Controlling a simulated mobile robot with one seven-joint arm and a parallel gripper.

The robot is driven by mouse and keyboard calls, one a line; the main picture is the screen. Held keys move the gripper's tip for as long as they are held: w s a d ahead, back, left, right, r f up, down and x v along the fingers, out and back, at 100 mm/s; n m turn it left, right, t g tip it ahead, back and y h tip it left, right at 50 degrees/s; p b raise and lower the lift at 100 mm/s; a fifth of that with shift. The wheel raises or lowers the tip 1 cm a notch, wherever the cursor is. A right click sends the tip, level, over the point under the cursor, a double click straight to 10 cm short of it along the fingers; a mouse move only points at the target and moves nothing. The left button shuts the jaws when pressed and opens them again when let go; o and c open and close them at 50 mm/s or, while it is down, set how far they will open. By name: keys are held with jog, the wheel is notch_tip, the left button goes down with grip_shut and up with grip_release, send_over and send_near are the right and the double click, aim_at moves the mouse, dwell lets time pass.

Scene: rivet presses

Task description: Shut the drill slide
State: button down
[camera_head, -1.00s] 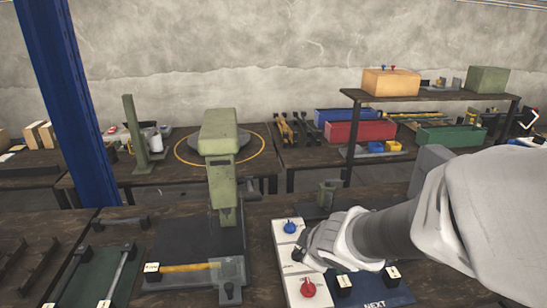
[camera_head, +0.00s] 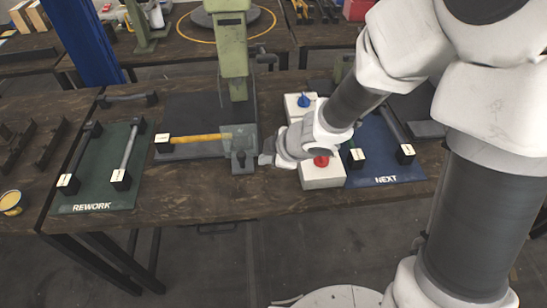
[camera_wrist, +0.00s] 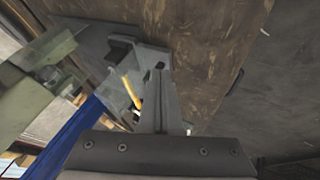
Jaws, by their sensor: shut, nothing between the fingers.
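The green press (camera_head: 232,50) stands on a dark base plate (camera_head: 190,115). At the base's front right is a clear slide plate (camera_head: 243,136) with a dark block and knob (camera_head: 241,160); I take this as the drill slide, though no label confirms it. A yellow bar (camera_head: 200,138) runs left from it and partly shows through the clear plate. My gripper (camera_head: 266,159) is shut and empty, just right of the dark block. In the wrist view my shut fingers (camera_wrist: 160,85) lie close to grey slide parts (camera_wrist: 145,55); I cannot tell whether they touch.
The blue NEXT mat (camera_head: 388,172) lies right, the green REWORK mat (camera_head: 95,195) left. The table front before the press is clear.

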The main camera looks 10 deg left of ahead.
aim_at(252, 152)
jog(key=b+x, duration=0.1)
jog(key=x, duration=0.2)
jog(key=shift+a+f+b, duration=0.1)
jog(key=shift+f+b, duration=0.25)
jog(key=shift+w+a+r+p, duration=0.1)
jog(key=shift+w+r+p, duration=0.15)
jog(key=shift+w+p, duration=0.25)
jog(key=shift+w+a+r+p, duration=0.1)
jog(key=shift+w+r+p, duration=0.2)
jog(key=shift+w, duration=0.45)
jog(key=shift+w+a+f, duration=0.1)
jog(key=shift+w+a, duration=0.05)
jog(key=shift+w, duration=0.55)
